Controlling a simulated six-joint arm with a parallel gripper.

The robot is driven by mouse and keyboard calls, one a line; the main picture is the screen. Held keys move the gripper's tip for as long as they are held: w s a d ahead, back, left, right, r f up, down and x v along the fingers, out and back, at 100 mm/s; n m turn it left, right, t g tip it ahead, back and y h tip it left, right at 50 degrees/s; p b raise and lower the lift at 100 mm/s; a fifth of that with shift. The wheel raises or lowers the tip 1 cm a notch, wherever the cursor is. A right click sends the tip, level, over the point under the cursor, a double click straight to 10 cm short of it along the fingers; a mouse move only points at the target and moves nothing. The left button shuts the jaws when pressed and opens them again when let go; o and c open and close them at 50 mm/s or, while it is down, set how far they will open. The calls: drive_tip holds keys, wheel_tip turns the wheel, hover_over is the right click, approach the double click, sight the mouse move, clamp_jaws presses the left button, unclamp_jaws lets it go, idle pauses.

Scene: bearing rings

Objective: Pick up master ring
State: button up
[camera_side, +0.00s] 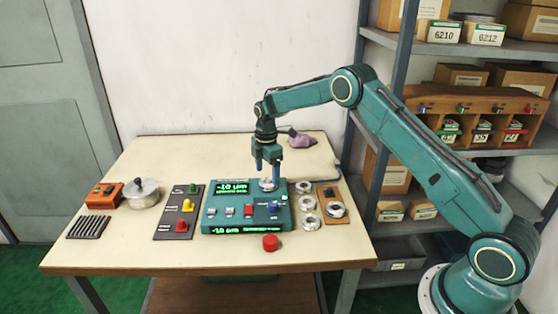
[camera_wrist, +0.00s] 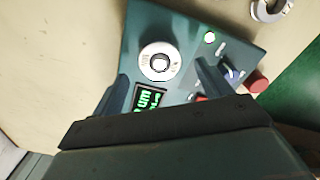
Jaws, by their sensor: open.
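A silver ring (camera_side: 268,184) sits on top of the teal gauge box (camera_side: 225,221). In the wrist view this ring (camera_wrist: 148,69) is around a round post and has small dark marks on its face, too small to read. Another ring (camera_side: 336,210) lies on a brown wooden board at the right. No readable label shows which ring is the master ring. My gripper (camera_side: 267,169) points down just above the ring on the gauge. In the wrist view its open fingers (camera_wrist: 161,78) stand on either side of that ring, with gaps between.
Several loose rings (camera_side: 308,204) lie between the gauge and the wooden board (camera_side: 330,191). The gauge has lit green displays and switches. A red button (camera_side: 270,242) is in front. A dark panel with coloured knobs (camera_side: 178,222), a lidded pot (camera_side: 143,194) and an orange box stand left.

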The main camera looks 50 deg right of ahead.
sight(268, 181)
drive_tip(key=shift+f, duration=1.55)
drive_tip(key=shift+c, duration=0.3)
drive_tip(key=shift+r, duration=0.1)
drive_tip(key=c, duration=1.3)
drive_tip(key=shift+o, duration=0.2)
wheel_tip(268, 181, up, 20)
drive_tip(key=shift+d, duration=0.1)
